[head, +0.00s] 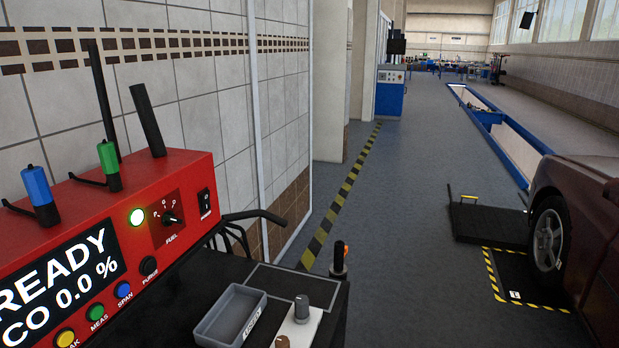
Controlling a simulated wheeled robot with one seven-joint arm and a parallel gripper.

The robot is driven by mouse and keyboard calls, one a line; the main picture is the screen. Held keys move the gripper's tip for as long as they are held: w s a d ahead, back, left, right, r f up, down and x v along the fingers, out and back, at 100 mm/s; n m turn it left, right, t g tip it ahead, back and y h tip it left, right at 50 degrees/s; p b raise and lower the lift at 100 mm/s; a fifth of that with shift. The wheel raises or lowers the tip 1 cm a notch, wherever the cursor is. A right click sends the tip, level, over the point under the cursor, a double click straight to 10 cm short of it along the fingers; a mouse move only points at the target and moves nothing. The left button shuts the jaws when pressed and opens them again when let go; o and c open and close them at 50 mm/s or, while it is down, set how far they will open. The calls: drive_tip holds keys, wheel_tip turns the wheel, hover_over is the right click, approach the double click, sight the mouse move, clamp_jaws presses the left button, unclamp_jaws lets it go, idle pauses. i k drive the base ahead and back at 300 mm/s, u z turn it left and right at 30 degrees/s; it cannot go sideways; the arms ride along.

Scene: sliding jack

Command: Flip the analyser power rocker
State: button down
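The red analyser (190,170) stands at the left on a black cart. Its power rocker (205,203) is a small black switch at the right end of the front face, with light marks on it and a label below. I cannot tell for sure which half is pressed in. The display (60,285) is lit and reads "READY" and "CO 0.0 %". My gripper is not in view, and nothing covers the rocker.
The fuel knob (172,218) sits close left of the rocker. Several coloured buttons (123,290) run below the display. A grey tray (231,316) and a small knob box (301,325) are on the cart top. A tiled wall stands behind; a car (585,220) is at right.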

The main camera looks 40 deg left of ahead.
sight(204, 196)
drive_tip(key=u, duration=0.6)
drive_tip(key=i, duration=1.3)
drive_tip(key=u, duration=1)
